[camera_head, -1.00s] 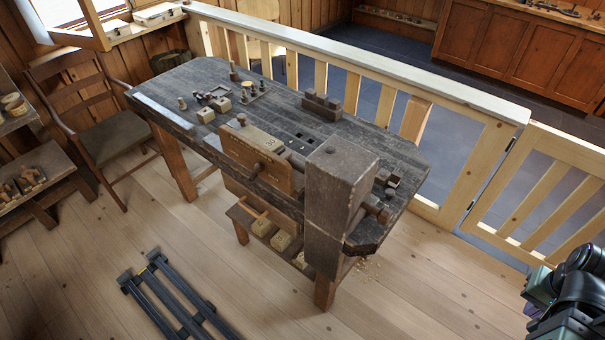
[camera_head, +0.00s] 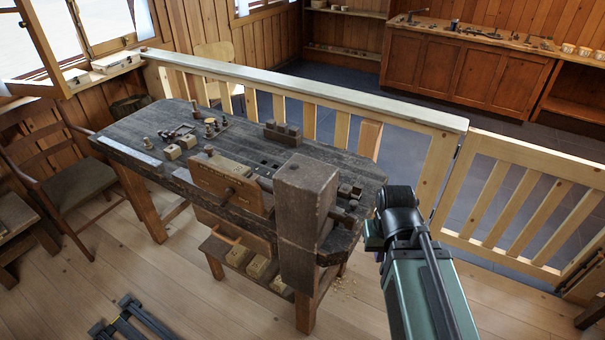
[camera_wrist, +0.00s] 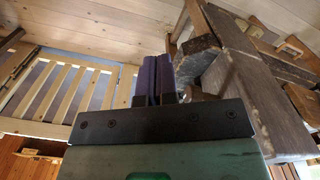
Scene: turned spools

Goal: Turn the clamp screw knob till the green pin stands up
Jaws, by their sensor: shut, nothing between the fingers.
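The workbench (camera_head: 330,152) is dark and worn, with a wooden vise jaw board (camera_head: 222,185) on its front edge. A round dark knob (camera_head: 229,192) sticks out of the board's front face. A smaller knob (camera_head: 209,150) stands on its top edge. I cannot tell which one is the clamp screw knob. I can make out no green pin. My gripper (camera_wrist: 158,80) is shut and empty in the wrist view, apart from the bench, which shows at the upper right there. My arm's end is right of the bench in the head view, where its fingers cannot be made out.
A thick upright wooden post (camera_head: 308,215) rises at the bench's front right corner. A pale wooden railing (camera_head: 300,97) runs behind the bench, with a gate (camera_head: 530,205) at the right. Small blocks and pegs stand on the bench. A chair (camera_head: 70,170) is at the left.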

